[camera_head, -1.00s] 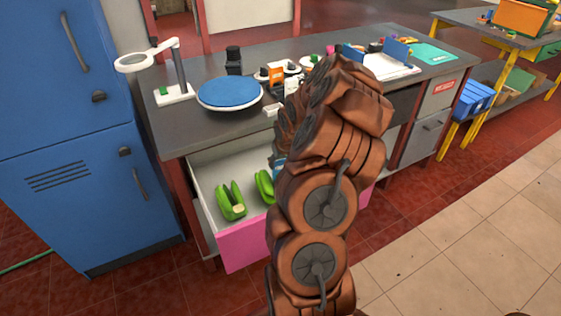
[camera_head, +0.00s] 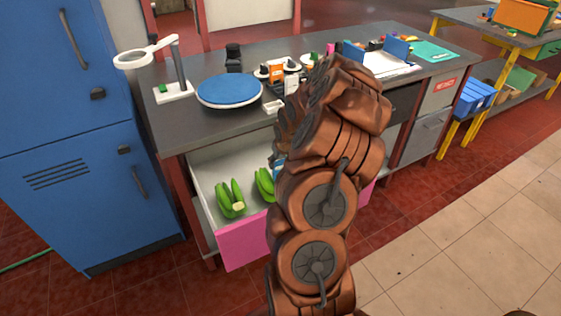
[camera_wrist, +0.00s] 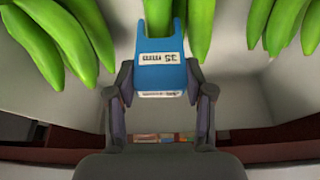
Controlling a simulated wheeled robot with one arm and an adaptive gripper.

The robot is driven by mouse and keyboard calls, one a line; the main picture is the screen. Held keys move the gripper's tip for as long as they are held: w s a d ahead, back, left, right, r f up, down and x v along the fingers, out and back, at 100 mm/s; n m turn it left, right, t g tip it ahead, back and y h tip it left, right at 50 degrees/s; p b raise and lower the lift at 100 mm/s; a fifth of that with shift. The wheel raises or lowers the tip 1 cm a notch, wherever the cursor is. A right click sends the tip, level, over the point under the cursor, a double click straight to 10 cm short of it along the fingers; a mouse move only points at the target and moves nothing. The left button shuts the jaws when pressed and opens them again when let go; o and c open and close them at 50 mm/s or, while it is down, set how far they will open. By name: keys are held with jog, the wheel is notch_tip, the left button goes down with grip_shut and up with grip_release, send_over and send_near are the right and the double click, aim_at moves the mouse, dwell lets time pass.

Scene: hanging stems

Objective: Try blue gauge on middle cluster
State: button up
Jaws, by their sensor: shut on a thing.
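My gripper (camera_wrist: 160,98) is shut on the blue gauge (camera_wrist: 161,46) in the wrist view. The gauge is a blue plate with a forked end and a white label that seems to read 35. Its two prongs stand on either side of one green fruit of the middle cluster (camera_wrist: 158,14); I cannot tell whether they touch it. The left cluster (camera_wrist: 62,38) and right cluster (camera_wrist: 290,22) flank it. In the head view, green clusters (camera_head: 230,200) show in the open drawer; my arm hides the gripper and most of the gauge.
The open drawer has a pink front (camera_head: 243,243) and pale walls close around the clusters. Above it, the bench (camera_head: 215,130) holds a blue round plate (camera_head: 229,91), a magnifier lamp (camera_head: 148,52) and small items. A blue cabinet (camera_head: 75,130) stands at left.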

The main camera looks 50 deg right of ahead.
jog(key=shift+f+b, duration=0.5)
jog(key=shift+f, duration=0.25)
dwell(0.6)
jog(key=shift+r, duration=0.1)
dwell(0.5)
jog(key=shift+r+p, duration=1.05)
jog(key=shift+r, duration=3.1)
